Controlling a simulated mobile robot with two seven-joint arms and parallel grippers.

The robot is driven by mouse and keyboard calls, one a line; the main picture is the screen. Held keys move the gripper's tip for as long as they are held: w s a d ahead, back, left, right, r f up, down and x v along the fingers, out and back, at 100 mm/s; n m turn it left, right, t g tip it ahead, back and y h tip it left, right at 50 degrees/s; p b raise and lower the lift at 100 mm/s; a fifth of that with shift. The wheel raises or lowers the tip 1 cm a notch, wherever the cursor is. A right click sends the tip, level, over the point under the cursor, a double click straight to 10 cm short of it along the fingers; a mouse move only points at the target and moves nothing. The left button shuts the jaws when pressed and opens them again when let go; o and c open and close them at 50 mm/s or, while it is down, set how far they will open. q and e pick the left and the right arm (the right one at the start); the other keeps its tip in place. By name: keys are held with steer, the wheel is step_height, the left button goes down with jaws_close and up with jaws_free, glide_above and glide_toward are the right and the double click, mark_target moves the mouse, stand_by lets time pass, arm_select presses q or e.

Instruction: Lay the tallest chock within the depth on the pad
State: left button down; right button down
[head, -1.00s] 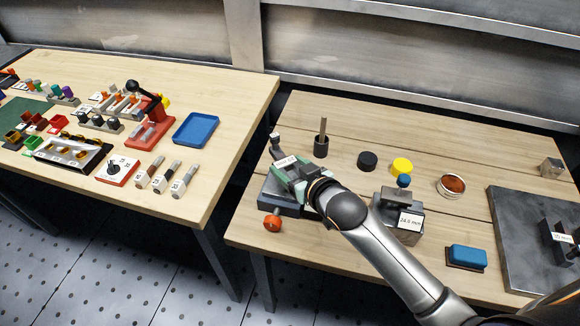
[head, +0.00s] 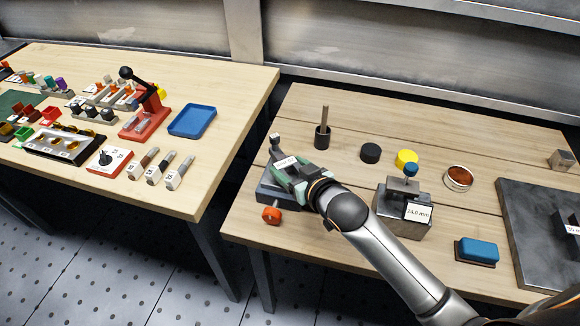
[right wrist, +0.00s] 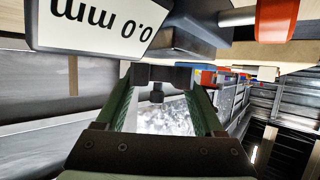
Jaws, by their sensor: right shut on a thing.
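My right gripper (head: 292,180) is shut over the dark vice-like fixture (head: 268,196) at the left of the near table; the held part is mostly hidden by the gripper. In the right wrist view its green-padded fingers (right wrist: 160,95) flank a dark piece with a small stub. A white tag (right wrist: 95,25) there, partly cut off, reads "0.0 mm" upside down. A grey block tagged 24.0 mm (head: 400,222) with a blue knob stands right of the gripper. A dark plate (head: 530,215) lies at far right, carrying a tagged dark block (head: 568,228). I cannot tell which pieces are the chocks or pad. My left gripper is out of view.
An orange knob (head: 271,215) juts from the fixture's front. A black holder (head: 322,139), a black disc (head: 370,153), a yellow disc (head: 406,158) and a copper-coloured dish (head: 459,178) stand behind. A blue-topped block (head: 477,250) sits near the front edge. The left table (head: 215,170) is crowded.

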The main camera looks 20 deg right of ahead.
steer(key=shift+f, duration=0.4)
steer(key=shift+c, duration=1.4)
jaws_free()
steer(key=shift+o, duration=1.4)
steer(key=shift+f, duration=0.25)
steer(key=v, duration=1.2)
steer(key=shift+s+r, duration=0.25)
steer(key=shift+r, duration=0.15)
